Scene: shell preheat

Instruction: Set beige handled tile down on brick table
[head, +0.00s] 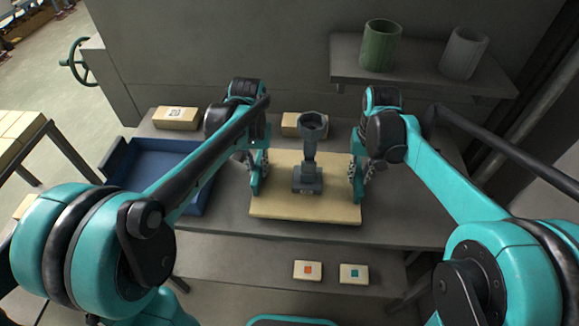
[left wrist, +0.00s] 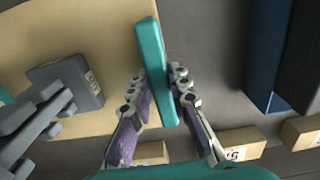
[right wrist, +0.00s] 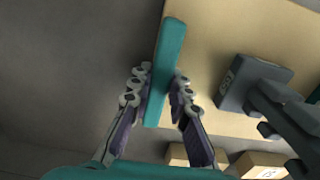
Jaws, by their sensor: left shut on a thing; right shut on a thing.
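The beige handled tile (head: 277,198) is a wide flat slab over the middle of the grey table, with an upright teal handle at each side. I cannot tell whether it rests on the table or is slightly lifted. My left gripper (head: 260,172) is shut on its left handle, seen in the left wrist view (left wrist: 152,65). My right gripper (head: 361,170) is shut on its right handle, seen in the right wrist view (right wrist: 166,68). A dark grey fitting (head: 308,180) with a ring-shaped top stands upright on the tile.
A blue tray (head: 160,150) lies left of the tile. Beige marked blocks (head: 176,118) sit behind. A side table with bricks (head: 18,128) is at far left. Below are two small blocks with orange and teal marks (head: 308,270). A shelf (head: 420,78) holds green and grey cylinders.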

